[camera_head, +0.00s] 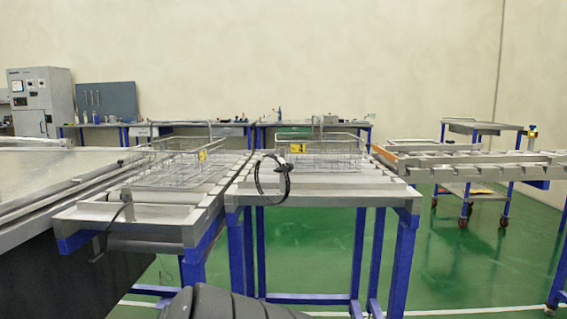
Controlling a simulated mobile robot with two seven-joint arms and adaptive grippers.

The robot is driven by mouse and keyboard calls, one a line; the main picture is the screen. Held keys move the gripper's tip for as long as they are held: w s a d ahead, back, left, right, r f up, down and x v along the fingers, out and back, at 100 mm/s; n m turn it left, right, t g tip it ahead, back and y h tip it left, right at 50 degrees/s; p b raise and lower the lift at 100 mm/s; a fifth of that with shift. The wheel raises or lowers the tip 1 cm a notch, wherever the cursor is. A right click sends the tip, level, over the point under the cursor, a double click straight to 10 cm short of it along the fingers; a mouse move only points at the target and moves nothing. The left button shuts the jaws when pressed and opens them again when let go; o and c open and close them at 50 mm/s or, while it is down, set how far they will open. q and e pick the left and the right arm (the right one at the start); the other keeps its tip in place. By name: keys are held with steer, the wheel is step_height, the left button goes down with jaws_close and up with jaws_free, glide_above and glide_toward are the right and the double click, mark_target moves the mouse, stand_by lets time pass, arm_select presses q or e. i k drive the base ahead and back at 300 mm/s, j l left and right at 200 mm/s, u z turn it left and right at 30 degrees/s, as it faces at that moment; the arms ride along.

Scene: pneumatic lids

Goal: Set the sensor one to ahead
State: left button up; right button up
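A small dark device (278,158) with a black cable loop (272,185) sits at the front of the middle conveyor table, by its left corner; it looks like a sensor. Another small dark fitting (126,196) with a cable is at the front end of the left conveyor. Which of them is sensor one cannot be told, and their facing is too small to read. Neither of my grippers is in view. A dark, rounded, ribbed part at the bottom edge seems to be mine.
Wire baskets with yellow tags stand on the left conveyor (150,208) and the middle table (345,190). Another roller conveyor (470,166) is at the right. A wheeled cart (483,127) stands behind it. Green floor (460,255) is free between the middle table and right conveyor.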

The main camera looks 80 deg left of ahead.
mark_target(285, 168)
steer(key=u, duration=2.5)
